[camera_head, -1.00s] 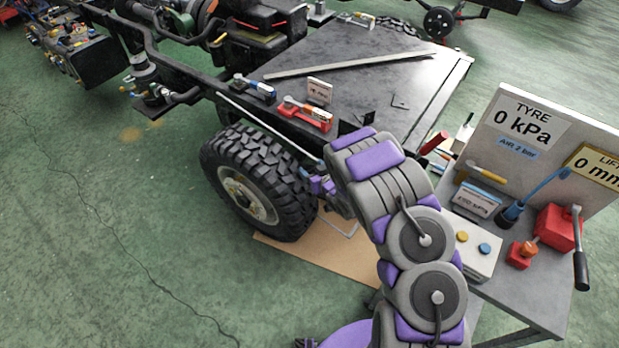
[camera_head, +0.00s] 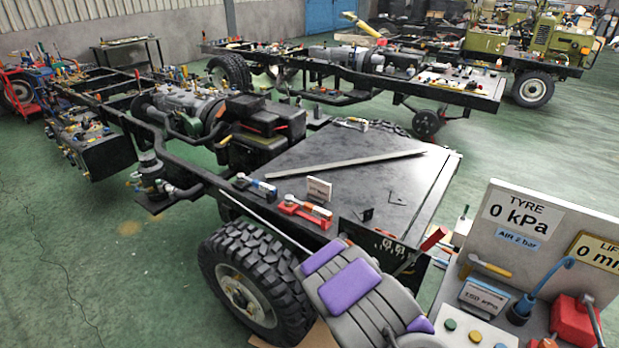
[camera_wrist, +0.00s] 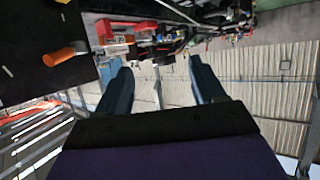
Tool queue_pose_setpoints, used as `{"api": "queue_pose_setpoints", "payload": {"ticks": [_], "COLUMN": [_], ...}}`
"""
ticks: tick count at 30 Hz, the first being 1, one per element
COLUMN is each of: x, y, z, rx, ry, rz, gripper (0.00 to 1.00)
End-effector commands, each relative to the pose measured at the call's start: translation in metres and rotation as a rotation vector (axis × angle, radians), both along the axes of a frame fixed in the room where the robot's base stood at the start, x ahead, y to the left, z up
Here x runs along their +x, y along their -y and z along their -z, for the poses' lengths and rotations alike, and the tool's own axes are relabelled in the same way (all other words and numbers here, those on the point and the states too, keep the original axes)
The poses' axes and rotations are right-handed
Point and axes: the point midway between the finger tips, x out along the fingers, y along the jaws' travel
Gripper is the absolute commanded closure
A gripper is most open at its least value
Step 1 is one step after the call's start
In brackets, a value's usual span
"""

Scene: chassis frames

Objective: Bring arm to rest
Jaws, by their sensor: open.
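My arm, grey with purple pads, shows at the bottom centre of the head view, in front of the chassis corner and beside the tyre (camera_head: 262,284). My gripper (camera_wrist: 158,78) shows in the wrist view as two dark blue fingers spread apart. Nothing is between the fingers, so it is open and empty. The gripper itself is hidden in the head view. The wrist view looks out past the fingers at a pale corrugated wall (camera_wrist: 265,110) and appears upside down or strongly tilted.
The black chassis plate (camera_head: 350,175) carries a long metal strip (camera_head: 345,164) and a red tool holder (camera_head: 304,209). A bench at the right holds a panel reading "TYRE 0 kPa" (camera_head: 522,216) and a red box (camera_head: 574,320). Green floor (camera_head: 90,300) is open at the left.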

Motion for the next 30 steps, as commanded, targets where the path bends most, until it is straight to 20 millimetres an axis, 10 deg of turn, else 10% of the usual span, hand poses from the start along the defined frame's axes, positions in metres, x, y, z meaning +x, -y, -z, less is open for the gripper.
{"api": "queue_pose_setpoints", "payload": {"ticks": [14, 30], "x": [-0.009, -0.159], "y": [0.102, 0.173], "z": [-0.08, -0.182], "rx": [-0.211, -0.282], "ry": [-0.176, -0.629], "rz": [0.268, 0.545], "gripper": [0.31, 0.31]}}
